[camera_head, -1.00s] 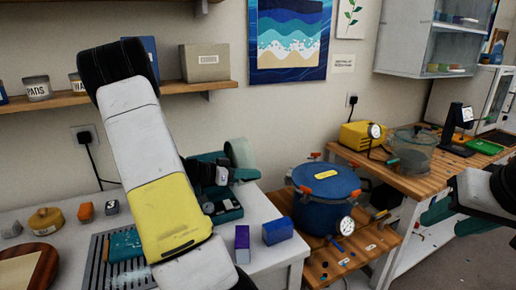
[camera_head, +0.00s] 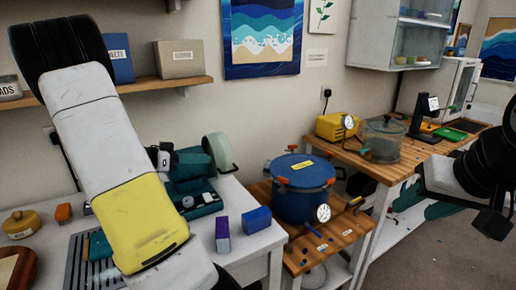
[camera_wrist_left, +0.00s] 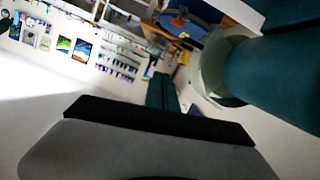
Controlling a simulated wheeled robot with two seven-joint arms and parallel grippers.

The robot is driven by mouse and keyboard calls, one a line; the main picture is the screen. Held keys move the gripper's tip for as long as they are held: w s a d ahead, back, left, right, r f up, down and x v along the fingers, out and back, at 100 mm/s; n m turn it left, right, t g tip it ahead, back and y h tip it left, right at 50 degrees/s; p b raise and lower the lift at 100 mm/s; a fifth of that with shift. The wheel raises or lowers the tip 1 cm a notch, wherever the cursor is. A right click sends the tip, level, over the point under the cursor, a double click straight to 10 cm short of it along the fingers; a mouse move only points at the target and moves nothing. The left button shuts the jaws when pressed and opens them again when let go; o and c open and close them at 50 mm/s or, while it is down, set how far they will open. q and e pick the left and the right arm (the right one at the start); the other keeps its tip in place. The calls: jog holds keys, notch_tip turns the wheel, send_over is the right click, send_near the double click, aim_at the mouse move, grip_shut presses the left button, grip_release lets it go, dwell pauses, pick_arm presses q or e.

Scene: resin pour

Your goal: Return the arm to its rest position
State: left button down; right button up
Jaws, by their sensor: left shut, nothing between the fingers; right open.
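My left arm (camera_head: 120,180), white and yellow with a black joint, rises across the left of the head view. A small black part of its wrist (camera_head: 161,157) shows beside the forearm, and the fingers are hidden there. In the left wrist view the teal fingers of my left gripper (camera_wrist_left: 164,93) are together with nothing between them. The teal machine (camera_head: 196,196) with a pale green cylinder stands right behind that wrist; it fills the right of the wrist view (camera_wrist_left: 285,85). My right gripper (camera_head: 426,202) is at the right, with teal fingers apart and empty, over the floor side of the bench.
A blue pressure pot (camera_head: 303,200) with a gauge stands on a low wooden stand. A wall shelf (camera_head: 160,84) is close behind my left arm. A clear chamber (camera_head: 383,142) stands on the wooden bench.

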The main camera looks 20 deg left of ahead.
pick_arm(q)
jog(key=s+d+r+g+y, duration=0.15)
jog(key=d+g, duration=0.25)
jog(key=d, duration=0.5)
jog(key=s+d+r+g+y, duration=0.1)
jog(key=s+d+r+g, duration=0.15)
jog(key=d, duration=0.65)
jog(key=s+d+r+n+t+y, duration=0.1)
jog(key=s+d+r+n+y, duration=0.2)
jog(key=s, duration=0.8)
jog(key=shift+s+d+n+t+y, duration=0.25)
jog(key=shift+d+n+t+y, duration=0.1)
jog(key=shift+d+n+y, duration=1.3)
jog(key=shift+d+r+m, duration=0.1)
jog(key=shift+d+m, duration=0.1)
jog(key=shift+m, duration=0.15)
